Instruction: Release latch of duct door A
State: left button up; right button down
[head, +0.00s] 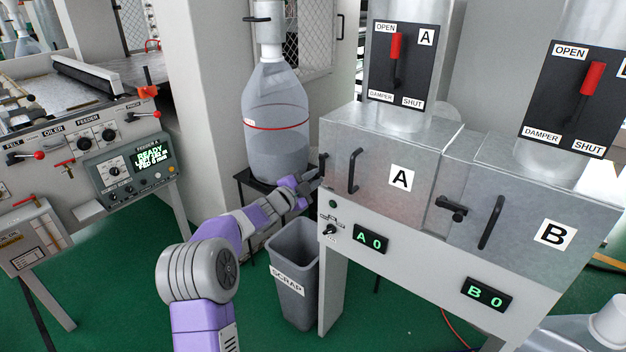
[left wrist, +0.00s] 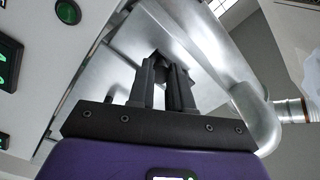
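Duct door A (head: 378,185) is a grey metal door with a black bar handle (head: 354,171) and a white A label; it looks closed. A small dark latch (head: 322,164) shows at the door's left edge, partly hidden. My left gripper (head: 314,181) is right at this latch; the head view does not show whether they touch. In the left wrist view, the black fingers (left wrist: 168,68) point up at the bare metal with a narrow gap between them. A dark shape lies by their tips, and I cannot tell whether they grip it. My right gripper is out of view.
Door B (head: 519,245) with its handle and a black latch (head: 452,208) is to the right. A large bottle (head: 275,125) stands on a black stand behind the gripper. Damper panel A (head: 381,72) is above.

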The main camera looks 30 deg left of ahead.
pick_arm(q)
jog(key=o, duration=0.4)
jog(key=s, duration=0.7)
jog(key=shift+s+a+p, duration=0.3)
jog(key=shift+a+p, duration=0.05)
jog(key=shift+p, duration=0.1)
jog(key=s+d+f+n+g+p, duration=0.1)
jog(key=d+f+n+g, duration=0.25)
jog(key=d+f, duration=0.55)
jog(key=s+d+f+n+g+p, duration=0.1)
jog(key=d+f+n+g+p, duration=0.3)
jog(key=f, duration=1)
jog(key=s+d+f+n+g+h, duration=0.1)
jog(key=s+d+f+n+g, duration=0.35)
jog(key=s+d+f, duration=0.75)
jog(key=s+d+f+n+g, duration=0.1)
jog(key=s+d+g, duration=0.1)
jog(key=s+d, duration=0.3)
jog(key=s+d+f+n+g+h, duration=0.1)
jog(key=s+d, duration=0.4)
jog(key=s, duration=0.6)
jog(key=f+n+g, duration=0.1)
jog(key=g, duration=0.1)
jog(key=shift+s+f+g+h, duration=0.15)
jog(key=shift+s+g+h, duration=0.05)
jog(key=shift+g+h, duration=0.1)
